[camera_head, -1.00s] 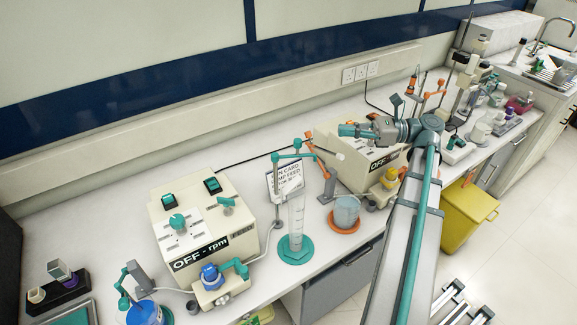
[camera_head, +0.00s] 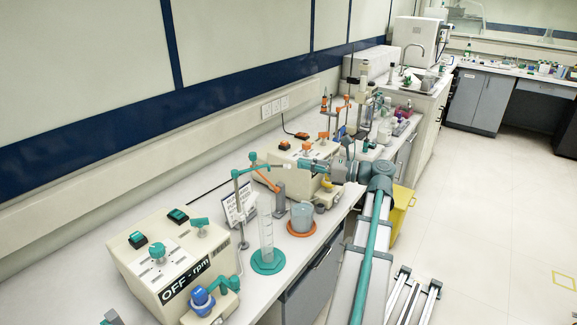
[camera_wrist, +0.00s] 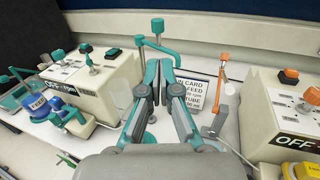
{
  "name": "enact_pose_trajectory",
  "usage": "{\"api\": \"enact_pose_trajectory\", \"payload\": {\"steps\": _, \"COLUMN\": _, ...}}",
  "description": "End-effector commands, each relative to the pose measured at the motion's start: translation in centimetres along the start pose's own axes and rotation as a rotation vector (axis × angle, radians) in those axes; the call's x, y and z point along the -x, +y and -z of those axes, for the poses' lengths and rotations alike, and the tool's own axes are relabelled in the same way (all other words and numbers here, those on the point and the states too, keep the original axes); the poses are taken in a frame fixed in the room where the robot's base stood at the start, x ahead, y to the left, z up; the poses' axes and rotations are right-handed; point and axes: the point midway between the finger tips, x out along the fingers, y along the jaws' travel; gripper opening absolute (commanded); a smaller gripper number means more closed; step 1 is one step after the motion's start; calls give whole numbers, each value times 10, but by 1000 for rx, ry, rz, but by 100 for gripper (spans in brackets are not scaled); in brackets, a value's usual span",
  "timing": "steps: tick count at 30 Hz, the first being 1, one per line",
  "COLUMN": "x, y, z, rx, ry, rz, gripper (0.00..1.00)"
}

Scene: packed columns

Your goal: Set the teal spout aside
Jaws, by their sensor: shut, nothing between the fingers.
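The teal spout (camera_head: 242,171) is a bent tube on a thin upright stand, reaching over a clear graduated cylinder (camera_head: 265,222) with a teal base. In the wrist view the teal spout (camera_wrist: 168,49) shows just beyond my fingertips, with a teal knob above it. My gripper (camera_head: 308,166) is shut and empty, to the right of the spout in the head view. In the wrist view my gripper (camera_wrist: 159,66) points toward the spout and hides most of the cylinder. I cannot tell whether the fingertips touch the spout.
A cream pump box marked OFF rpm (camera_head: 172,258) stands left of the cylinder; another box (camera_head: 275,175) stands behind it. A beaker on an orange base (camera_head: 302,217) and an orange-armed stand (camera_wrist: 222,95) are close by on the right. A printed card (camera_wrist: 197,97) stands behind.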

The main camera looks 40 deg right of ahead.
Motion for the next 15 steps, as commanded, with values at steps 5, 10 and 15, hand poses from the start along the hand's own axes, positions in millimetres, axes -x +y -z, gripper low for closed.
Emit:
{"api": "enact_pose_trajectory", "payload": {"steps": 5, "x": -30, "y": 2, "z": -2, "rx": 0, "ry": 0, "rz": -4, "gripper": 0}}
{"api": "enact_pose_trajectory", "payload": {"steps": 10, "x": -64, "y": 2, "z": -2, "rx": -1, "ry": 0, "rz": -5, "gripper": 0}}
{"api": "enact_pose_trajectory", "payload": {"steps": 15, "x": -95, "y": 2, "z": -3, "rx": 0, "ry": 0, "rz": -6, "gripper": 0}}
